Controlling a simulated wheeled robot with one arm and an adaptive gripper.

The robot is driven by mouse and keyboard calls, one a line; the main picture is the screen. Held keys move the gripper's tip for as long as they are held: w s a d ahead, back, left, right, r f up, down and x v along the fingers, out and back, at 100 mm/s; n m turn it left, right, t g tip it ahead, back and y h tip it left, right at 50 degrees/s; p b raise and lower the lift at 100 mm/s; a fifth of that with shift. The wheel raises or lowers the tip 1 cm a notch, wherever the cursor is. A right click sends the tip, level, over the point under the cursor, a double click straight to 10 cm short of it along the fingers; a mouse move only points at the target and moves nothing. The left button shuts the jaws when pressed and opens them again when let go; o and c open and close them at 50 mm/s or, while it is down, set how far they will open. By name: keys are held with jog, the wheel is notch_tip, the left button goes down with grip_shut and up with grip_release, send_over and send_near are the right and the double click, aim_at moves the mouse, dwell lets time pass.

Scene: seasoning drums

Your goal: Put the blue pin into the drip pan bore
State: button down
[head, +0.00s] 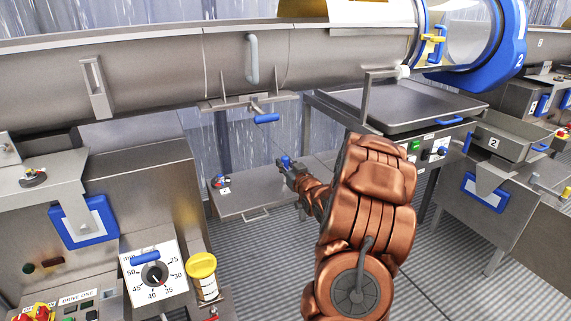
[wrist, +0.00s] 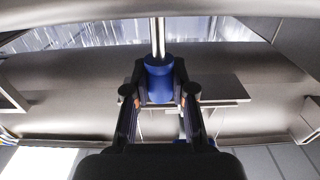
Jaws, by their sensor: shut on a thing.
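The blue pin (wrist: 158,80) is in the wrist view, with a thick blue grip and a bright metal shank pointing up the picture. My gripper (wrist: 159,92) is shut on the blue grip, one finger on each side. In the head view my gripper (head: 286,168) is small and partly hidden by my arm, with the pin's blue grip (head: 286,161) at its tip, below the long drum. A shallow grey pan (head: 400,103) with a blue handle stands on the right, possibly the drip pan. I cannot make out a bore in either view.
The long steel drum (head: 150,65) crosses above my gripper. Under it hangs a bracket (head: 245,103) with a blue-handled lever (head: 266,118). A low steel bench (head: 245,203) lies below. A control cabinet with a dial (head: 155,273) stands at left. The ribbed floor (head: 260,260) is open in front.

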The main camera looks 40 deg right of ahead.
jog(key=shift+f, duration=0.15)
jog(key=c, duration=1)
grip_release()
